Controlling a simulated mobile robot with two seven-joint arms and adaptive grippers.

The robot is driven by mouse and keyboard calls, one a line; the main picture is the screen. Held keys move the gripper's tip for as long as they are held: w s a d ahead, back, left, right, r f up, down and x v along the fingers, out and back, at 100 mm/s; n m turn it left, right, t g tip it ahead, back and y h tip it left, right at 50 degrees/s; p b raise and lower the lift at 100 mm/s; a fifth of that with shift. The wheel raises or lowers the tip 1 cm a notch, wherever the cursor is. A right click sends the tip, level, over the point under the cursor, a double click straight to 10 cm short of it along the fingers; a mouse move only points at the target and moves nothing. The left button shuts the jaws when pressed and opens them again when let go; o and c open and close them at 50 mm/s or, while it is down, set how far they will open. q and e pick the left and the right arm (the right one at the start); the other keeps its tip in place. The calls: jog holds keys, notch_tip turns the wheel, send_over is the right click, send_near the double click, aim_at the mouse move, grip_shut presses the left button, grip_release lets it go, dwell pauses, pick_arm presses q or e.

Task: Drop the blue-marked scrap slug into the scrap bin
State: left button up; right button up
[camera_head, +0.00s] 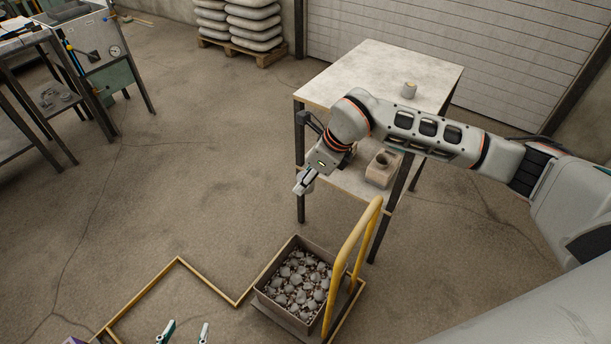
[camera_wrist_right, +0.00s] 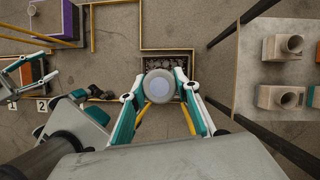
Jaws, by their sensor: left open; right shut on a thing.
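The scrap bin (camera_head: 265,296) is an open box full of grey scrap pieces, low on the floor beside a yellow handle. In the right wrist view, its scrap (camera_wrist_right: 165,62) shows just beyond my right gripper (camera_wrist_right: 158,86). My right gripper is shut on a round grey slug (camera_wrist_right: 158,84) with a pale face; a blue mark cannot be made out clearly. In the head view, my right gripper (camera_head: 304,181) is above and behind the bin, and the slug is hard to see there. My left gripper (camera_head: 184,334) is open and empty at the bottom edge.
The yellow handle (camera_head: 350,250) rises right of the bin. Yellow edging (camera_head: 205,283) lies on the floor. Open floor lies left.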

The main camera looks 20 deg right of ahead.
jog(key=o, duration=1.3)
jog(key=shift+o, duration=0.2)
jog(key=v, duration=1.2)
